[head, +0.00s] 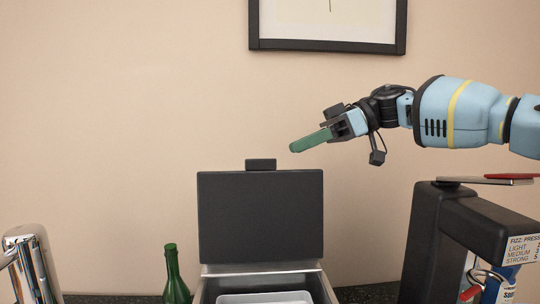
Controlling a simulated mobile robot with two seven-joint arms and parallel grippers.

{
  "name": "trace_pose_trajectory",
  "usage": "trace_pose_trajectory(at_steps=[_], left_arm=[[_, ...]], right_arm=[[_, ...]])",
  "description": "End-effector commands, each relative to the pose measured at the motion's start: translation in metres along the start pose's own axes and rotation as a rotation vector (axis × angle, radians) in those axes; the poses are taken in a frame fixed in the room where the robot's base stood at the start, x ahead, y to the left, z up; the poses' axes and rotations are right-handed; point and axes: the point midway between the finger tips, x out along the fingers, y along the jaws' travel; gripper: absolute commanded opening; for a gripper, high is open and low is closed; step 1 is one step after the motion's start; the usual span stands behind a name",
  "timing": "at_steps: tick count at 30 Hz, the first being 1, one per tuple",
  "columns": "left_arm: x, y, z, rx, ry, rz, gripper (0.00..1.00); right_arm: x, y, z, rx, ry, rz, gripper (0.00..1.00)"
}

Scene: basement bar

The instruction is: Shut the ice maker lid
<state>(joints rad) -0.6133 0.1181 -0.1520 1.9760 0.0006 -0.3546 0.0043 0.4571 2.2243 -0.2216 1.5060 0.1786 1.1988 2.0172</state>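The ice maker lid (260,218) is a dark grey panel standing upright, raised at the back of the ice maker. A small black tab (261,164) sits on its top edge. Below it the ice maker's steel body (321,290) is open, with a pale inner bin (264,298) cut off by the picture's bottom edge. My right gripper (308,141) comes in from the right and hangs in the air above the lid's upper right corner, apart from it in the picture. Its green fingers show side-on as one shape, so their opening is unclear. My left gripper is out of view.
A green bottle (175,272) stands just left of the ice maker. A chrome fixture (28,262) is at the far left. A black drink machine (425,235) stands at the right, under my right arm. A framed picture (328,46) hangs on the wall behind.

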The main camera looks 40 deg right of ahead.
Motion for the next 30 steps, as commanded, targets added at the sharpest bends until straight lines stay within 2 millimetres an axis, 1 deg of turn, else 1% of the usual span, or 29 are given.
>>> trace_pose_trajectory(at_steps=[8,11,14,24,30], left_arm=[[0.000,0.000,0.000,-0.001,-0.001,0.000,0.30],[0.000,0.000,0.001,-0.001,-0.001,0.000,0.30],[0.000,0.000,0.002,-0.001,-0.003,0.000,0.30],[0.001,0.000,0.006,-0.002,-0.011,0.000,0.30],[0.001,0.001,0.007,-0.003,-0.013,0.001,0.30]], right_arm=[[0.000,0.000,0.000,-0.001,0.000,0.000,0.31],[0.003,0.000,0.000,0.000,-0.001,0.000,0.31],[0.013,0.000,0.001,0.000,-0.003,-0.002,0.31],[0.062,0.000,0.001,0.001,-0.003,-0.002,0.31],[0.077,0.000,0.001,0.001,0.000,-0.001,0.31]])
